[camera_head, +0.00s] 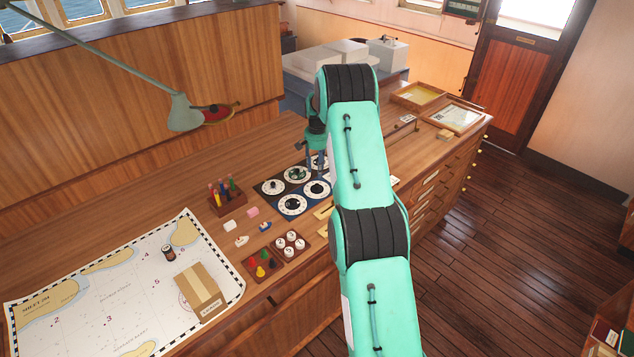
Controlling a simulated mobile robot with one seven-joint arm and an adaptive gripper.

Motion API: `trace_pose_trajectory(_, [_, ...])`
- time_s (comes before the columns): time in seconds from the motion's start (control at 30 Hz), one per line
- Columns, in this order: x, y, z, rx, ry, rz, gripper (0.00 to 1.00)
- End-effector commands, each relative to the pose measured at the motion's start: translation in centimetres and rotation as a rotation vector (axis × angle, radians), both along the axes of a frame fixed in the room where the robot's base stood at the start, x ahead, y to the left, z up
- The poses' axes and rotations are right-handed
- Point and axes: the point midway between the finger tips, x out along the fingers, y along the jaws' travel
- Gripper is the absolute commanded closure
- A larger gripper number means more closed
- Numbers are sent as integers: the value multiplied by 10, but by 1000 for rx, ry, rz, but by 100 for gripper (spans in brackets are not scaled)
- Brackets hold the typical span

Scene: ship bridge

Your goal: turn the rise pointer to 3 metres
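A dark dial panel (305,198) lies on the long wooden counter, left of my arm. It carries several round white-ringed dials. One dial (296,174) is near its middle, one (292,205) at its near edge and one (317,189) at the right. Their marks and pointers are too small to read, so I cannot tell which is the rise pointer or where it points. My gripper (317,160) hangs down over the panel's far right part, close to a dial there. My arm partly hides it, so its fingers and any contact are unclear.
A chart (120,290) with a brown box (199,290) covers the near left. A lamp (185,112) reaches over the counter. Trays (418,94) stand far right.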

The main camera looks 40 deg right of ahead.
Motion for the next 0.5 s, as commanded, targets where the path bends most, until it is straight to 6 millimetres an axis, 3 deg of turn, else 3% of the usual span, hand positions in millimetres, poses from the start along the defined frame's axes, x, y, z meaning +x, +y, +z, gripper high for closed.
trace_pose_trajectory(0.3, [0, 0, -51, 1, 2, 0, 63])
trace_pose_trajectory(0.5, [0, 0, -71, 1, 1, 0, 63])
